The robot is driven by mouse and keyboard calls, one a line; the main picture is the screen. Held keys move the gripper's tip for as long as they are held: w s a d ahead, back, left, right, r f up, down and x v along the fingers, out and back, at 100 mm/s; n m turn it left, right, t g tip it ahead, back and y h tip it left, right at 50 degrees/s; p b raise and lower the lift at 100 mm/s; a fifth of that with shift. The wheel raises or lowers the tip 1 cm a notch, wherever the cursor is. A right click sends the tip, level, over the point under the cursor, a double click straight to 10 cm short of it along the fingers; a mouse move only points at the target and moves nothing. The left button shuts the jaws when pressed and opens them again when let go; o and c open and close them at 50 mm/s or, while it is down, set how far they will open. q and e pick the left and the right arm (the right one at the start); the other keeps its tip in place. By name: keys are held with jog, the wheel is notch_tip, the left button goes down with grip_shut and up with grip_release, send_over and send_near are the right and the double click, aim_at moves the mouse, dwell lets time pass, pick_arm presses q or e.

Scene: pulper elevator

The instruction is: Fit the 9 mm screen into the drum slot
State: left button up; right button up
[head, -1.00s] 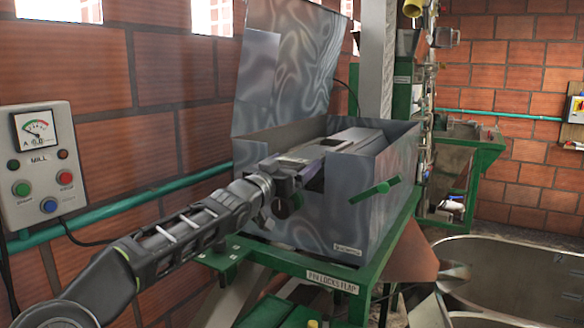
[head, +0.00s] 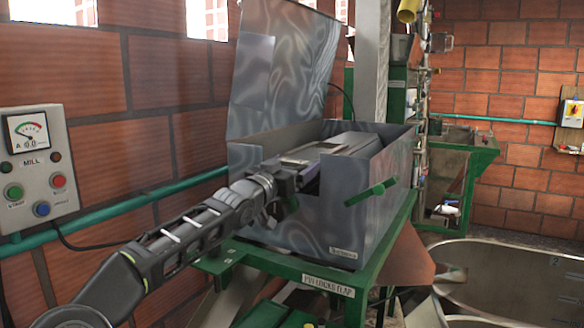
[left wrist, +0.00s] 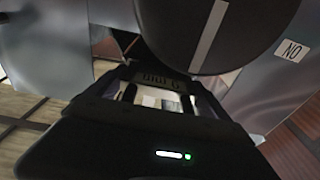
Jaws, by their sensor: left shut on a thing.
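The grey metal mill housing (head: 345,225) stands with its lid (head: 285,65) raised, open at the top. My left gripper (head: 303,172) reaches in from the left through the cut-out in the housing's near wall. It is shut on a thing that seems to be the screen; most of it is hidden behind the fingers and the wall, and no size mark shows. A long grey block (head: 352,141) lies inside the housing. In the left wrist view a large dark round body with a pale stripe (left wrist: 207,38) is close above the gripper (left wrist: 160,80). The slot is not visible.
A green handle (head: 371,192) sticks out of the housing's front. A green frame (head: 375,265) carries the housing, with a PIN LOCKS FLAP label (head: 328,287). The mill control box (head: 33,170) and a teal pipe (head: 130,207) are on the left wall. A metal tank (head: 510,275) is at right.

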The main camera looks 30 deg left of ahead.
pick_arm(q)
jog(key=shift+w+a+r, duration=0.1)
jog(key=shift+w+r, duration=0.05)
jog(key=shift+w, duration=0.45)
jog(key=o, duration=1.8)
jog(key=shift+s+a+f, duration=0.15)
jog(key=shift+s+f, duration=0.1)
jog(key=shift+s, duration=0.3)
jog(key=s, duration=0.1)
jog(key=s+b, duration=0.1)
jog(key=s, duration=0.1)
jog(key=s+b, duration=0.1)
jog(key=s, duration=0.1)
jog(key=shift+f, duration=0.35)
jog(key=shift+s+d, duration=0.25)
jog(key=shift+s, duration=0.6)
jog(key=shift+r, duration=0.1)
jog(key=shift+c, duration=0.6)
